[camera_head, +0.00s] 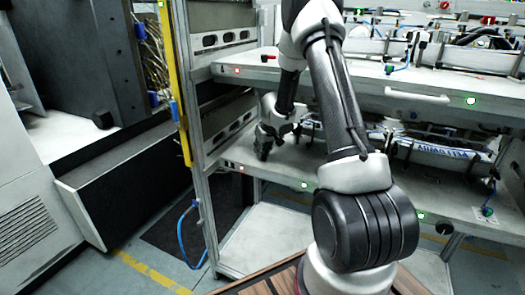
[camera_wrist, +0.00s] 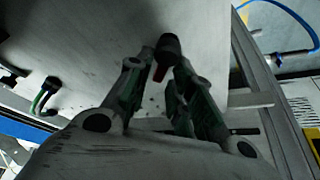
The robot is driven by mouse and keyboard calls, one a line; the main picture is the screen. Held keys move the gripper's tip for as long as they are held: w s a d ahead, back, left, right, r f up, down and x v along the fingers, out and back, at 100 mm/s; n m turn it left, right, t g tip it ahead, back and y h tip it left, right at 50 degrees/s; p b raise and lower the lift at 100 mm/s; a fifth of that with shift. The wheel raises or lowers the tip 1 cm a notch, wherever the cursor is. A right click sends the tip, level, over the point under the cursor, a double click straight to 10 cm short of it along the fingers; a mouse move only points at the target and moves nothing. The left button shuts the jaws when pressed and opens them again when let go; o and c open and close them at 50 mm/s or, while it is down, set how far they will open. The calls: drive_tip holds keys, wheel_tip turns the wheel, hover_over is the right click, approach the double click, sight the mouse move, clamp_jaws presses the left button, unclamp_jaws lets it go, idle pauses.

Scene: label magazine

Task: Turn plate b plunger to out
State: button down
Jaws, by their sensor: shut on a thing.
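In the wrist view, a dark round knob with a red part (camera_wrist: 167,47) stands on a pale flat plate (camera_wrist: 100,35) between the fingertips of my gripper (camera_wrist: 163,72). I take it for the plate b plunger. The fingers are closed on it from both sides. In the head view, my gripper (camera_head: 264,143) reaches down to the left end of the lower shelf plate (camera_head: 285,165). The plunger is hidden there behind the gripper, and whether it is in or out is not clear.
The upper shelf plate (camera_head: 345,72) lies above my gripper, with a small red part (camera_head: 268,57) near its left end. A white bar with blue lettering (camera_head: 437,150) sits on the lower shelf. A frame post (camera_head: 197,150) and yellow strip (camera_head: 173,85) stand left.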

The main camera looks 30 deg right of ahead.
idle(0.5)
drive_tip(key=c, duration=1.5)
unclamp_jaws()
